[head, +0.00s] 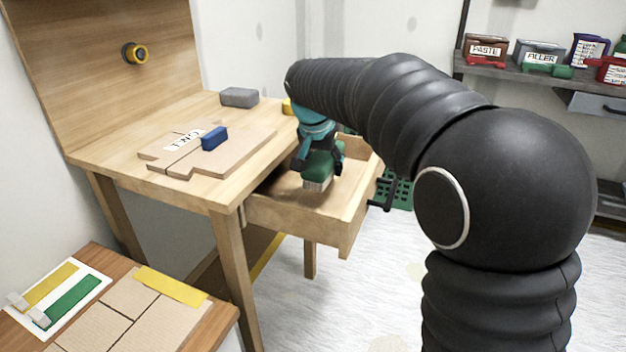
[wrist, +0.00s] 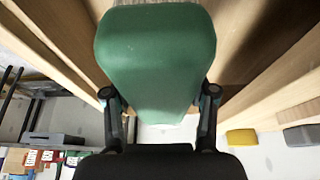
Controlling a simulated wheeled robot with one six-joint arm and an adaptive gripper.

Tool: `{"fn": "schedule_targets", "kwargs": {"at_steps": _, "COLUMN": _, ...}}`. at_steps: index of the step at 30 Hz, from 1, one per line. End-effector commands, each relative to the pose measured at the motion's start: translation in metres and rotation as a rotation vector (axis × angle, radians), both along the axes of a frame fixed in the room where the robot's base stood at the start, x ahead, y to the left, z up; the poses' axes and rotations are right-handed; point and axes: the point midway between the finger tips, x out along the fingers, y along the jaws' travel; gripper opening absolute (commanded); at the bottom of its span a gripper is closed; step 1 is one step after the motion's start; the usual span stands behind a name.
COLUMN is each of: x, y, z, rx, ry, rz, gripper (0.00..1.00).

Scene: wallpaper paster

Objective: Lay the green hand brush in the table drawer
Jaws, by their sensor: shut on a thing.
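The green hand brush (head: 322,163) is in my gripper (head: 318,150), with its pale bristles pointing down. In the head view it is over the open table drawer (head: 345,215); I cannot tell whether the bristles touch the drawer floor. In the wrist view the brush's green back (wrist: 155,60) fills the middle, between the two fingers of my gripper (wrist: 160,95). The drawer is pulled out from under the wooden table (head: 225,190), and the part of it behind my arm is hidden.
On the table lie a grey block (head: 239,97), a blue block (head: 214,138) and cardboard pieces (head: 255,140). A yellow thing (head: 287,106) is partly hidden by my arm. A green crate (head: 398,190) stands behind the drawer. A shelf (head: 540,72) with boxes is at the right.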

Motion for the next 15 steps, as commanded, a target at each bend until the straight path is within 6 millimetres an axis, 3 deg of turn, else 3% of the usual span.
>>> {"fn": "schedule_targets", "kwargs": {"at_steps": 6, "x": 0.011, "y": 0.022, "z": -0.014, "rx": -0.001, "ry": -0.001, "rz": 0.001, "gripper": 0.21}}
{"fn": "schedule_targets", "kwargs": {"at_steps": 11, "x": 0.012, "y": 0.024, "z": -0.021, "rx": -0.001, "ry": -0.001, "rz": 0.001, "gripper": 0.21}}
{"fn": "schedule_targets", "kwargs": {"at_steps": 15, "x": 0.011, "y": 0.023, "z": -0.040, "rx": -0.001, "ry": 0.000, "rz": 0.001, "gripper": 0.21}}
